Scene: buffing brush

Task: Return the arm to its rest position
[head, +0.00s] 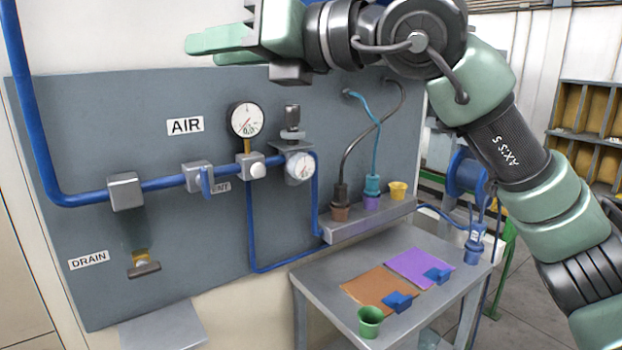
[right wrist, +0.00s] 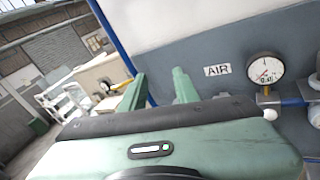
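My right arm (head: 515,150) comes in from the right of the head view, rises and bends over at the top. Its gripper (head: 203,48) points left, high in front of the grey panel (head: 75,190), above the AIR label (head: 185,125). In the right wrist view the two green fingers of this gripper (right wrist: 159,88) stand apart with nothing between them. My left gripper is in neither view.
A metal table (head: 330,275) holds orange and purple mats, blue pieces and a green cup (head: 370,321). A shelf ledge (head: 350,228) bears several coloured cups.

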